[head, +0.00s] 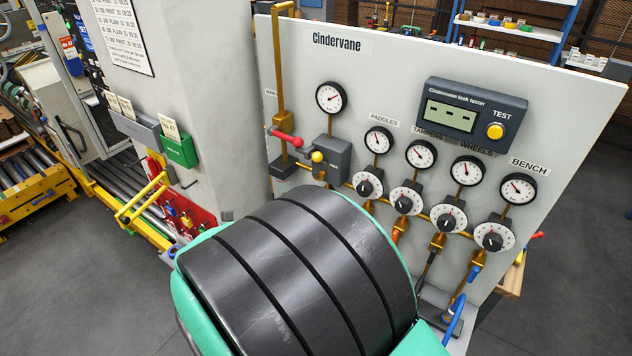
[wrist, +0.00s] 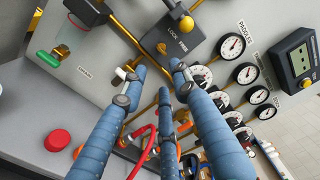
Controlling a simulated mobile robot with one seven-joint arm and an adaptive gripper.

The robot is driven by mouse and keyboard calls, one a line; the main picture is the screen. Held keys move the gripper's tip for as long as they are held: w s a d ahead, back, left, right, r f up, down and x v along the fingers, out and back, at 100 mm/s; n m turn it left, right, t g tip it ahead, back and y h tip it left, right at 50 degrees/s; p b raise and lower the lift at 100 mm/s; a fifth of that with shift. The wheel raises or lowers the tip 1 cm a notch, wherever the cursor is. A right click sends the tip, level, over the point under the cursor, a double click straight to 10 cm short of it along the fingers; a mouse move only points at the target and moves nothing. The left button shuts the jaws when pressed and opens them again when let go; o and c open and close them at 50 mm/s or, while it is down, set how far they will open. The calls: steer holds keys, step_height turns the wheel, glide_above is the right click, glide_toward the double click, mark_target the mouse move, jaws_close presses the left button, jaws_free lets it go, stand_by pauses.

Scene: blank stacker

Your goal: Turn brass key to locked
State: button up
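In the head view the yellow knob (head: 318,157) shows on the grey box (head: 336,158) at the panel's left. My gripper (wrist: 160,75) has blue-grey fingers spread apart, with nothing between them. The fingertips are below the knob in the wrist view, apart from it. My arm hides the gripper in the head view.
A white panel (head: 380,60) carries several gauges, dials and a leak tester (head: 472,112). A red handle (head: 287,138) and brass pipes are close beside the grey box. A red button (wrist: 57,140) and a green handle (wrist: 48,60) show at the wrist view's left.

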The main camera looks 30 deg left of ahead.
steer(key=w+b, duration=0.2)
steer(key=w, duration=1.1)
steer(key=shift+w, duration=0.2)
jaws_close()
